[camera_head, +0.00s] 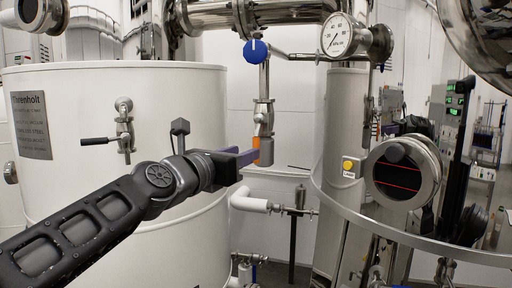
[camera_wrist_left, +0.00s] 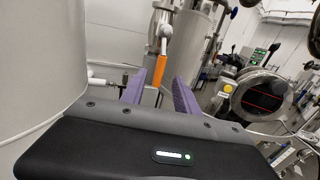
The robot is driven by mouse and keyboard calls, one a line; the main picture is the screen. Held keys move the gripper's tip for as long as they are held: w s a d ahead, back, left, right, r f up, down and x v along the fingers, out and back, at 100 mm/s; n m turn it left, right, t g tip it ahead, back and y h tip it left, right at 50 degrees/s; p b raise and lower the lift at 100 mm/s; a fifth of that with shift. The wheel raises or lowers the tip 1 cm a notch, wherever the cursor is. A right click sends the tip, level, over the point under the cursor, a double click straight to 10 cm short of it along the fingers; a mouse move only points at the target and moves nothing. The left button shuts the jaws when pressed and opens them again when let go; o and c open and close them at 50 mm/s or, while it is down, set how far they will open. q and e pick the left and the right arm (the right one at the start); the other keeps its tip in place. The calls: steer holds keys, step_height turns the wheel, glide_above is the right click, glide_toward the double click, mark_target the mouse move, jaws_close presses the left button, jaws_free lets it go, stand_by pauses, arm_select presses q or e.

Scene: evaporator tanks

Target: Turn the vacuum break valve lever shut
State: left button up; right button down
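The vacuum break valve lever (camera_head: 257,142) has an orange handle that hangs down from a steel valve (camera_head: 263,115) on a vertical pipe. In the left wrist view the orange lever (camera_wrist_left: 161,67) slants slightly, below its metal valve body (camera_wrist_left: 165,36). My left gripper (camera_head: 247,155) reaches in from the left, and a purple finger crosses in front of part of the lever. In the left wrist view its two purple fingers (camera_wrist_left: 160,88) are apart, with the lever showing in the gap, closer to the left finger. I cannot tell whether they touch. My right gripper is not in view.
A large white tank (camera_head: 130,200) stands behind my left arm, with a black-handled valve (camera_head: 124,132) on its side. A blue knob (camera_head: 256,50) and a pressure gauge (camera_head: 340,36) sit above. A curved metal rail (camera_head: 400,240) and a round sight glass (camera_head: 400,172) are at right.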

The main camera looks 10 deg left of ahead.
mark_target(258, 140)
arm_select(q)
steer(key=p+x, duration=0.4)
steer(key=x, duration=0.3)
jaws_close()
stand_by(0.3)
stand_by(1.1)
